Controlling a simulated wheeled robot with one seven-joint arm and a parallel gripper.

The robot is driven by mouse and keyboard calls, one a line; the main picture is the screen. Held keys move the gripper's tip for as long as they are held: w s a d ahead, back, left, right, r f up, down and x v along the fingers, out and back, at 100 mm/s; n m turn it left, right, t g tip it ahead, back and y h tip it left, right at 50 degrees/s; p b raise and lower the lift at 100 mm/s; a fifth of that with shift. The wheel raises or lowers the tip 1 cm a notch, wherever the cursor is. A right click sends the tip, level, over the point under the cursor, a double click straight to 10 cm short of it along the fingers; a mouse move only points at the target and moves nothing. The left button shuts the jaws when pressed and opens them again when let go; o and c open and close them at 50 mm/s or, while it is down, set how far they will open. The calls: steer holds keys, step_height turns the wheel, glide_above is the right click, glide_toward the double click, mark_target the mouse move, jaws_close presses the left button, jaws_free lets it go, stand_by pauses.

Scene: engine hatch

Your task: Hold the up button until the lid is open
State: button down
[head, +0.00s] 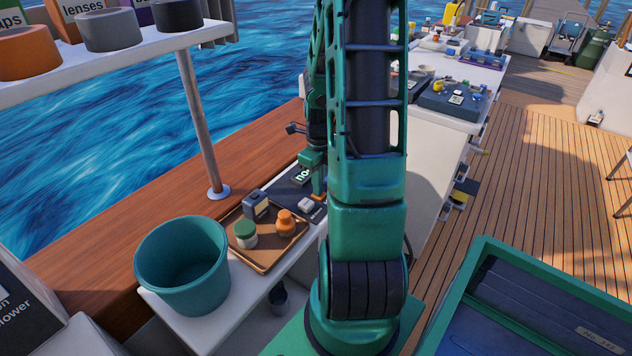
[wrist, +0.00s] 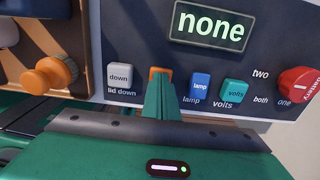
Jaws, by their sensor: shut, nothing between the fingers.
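The control panel (wrist: 140,20) fills the upper part of the wrist view, with a lit display (wrist: 211,25) reading "none". A grey button (wrist: 120,76) is marked "down", with "lid down" below it. Right of it is an orange button (wrist: 160,72), its lower part and label hidden behind my fingers; I cannot read it as the up button. My gripper (wrist: 161,84) is shut and empty, its tips in front of the orange button. I cannot tell whether they touch it. In the head view my gripper (head: 318,193) is over the dark panel (head: 287,190). I cannot identify the lid.
Right of the orange button are a blue lamp button (wrist: 200,87), a teal volts button (wrist: 234,92) and a red battery knob (wrist: 298,84). In the head view, a brown tray (head: 262,266) with jars and a teal bucket (head: 183,265) stand near the panel. A teal-framed box (head: 480,243) is lower right.

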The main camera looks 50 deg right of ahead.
steer(key=shift+s+a+f, duration=0.15)
stand_by(0.5)
steer(key=shift+r, duration=0.2)
step_height(320, 180, up, 14)
steer(key=shift+w, duration=0.2)
stand_by(0.7)
steer(key=s+a+r+n, duration=0.2)
steer(key=s+a+n, duration=0.5)
steer(key=n, duration=0.7)
steer(key=s+a+r+n, duration=0.2)
steer(key=s+a+n, duration=0.5)
steer(key=n, duration=0.8)
steer(key=shift+s+a+r, duration=0.15)
steer(key=shift+a+r, duration=0.25)
steer(key=shift+a, duration=0.8)
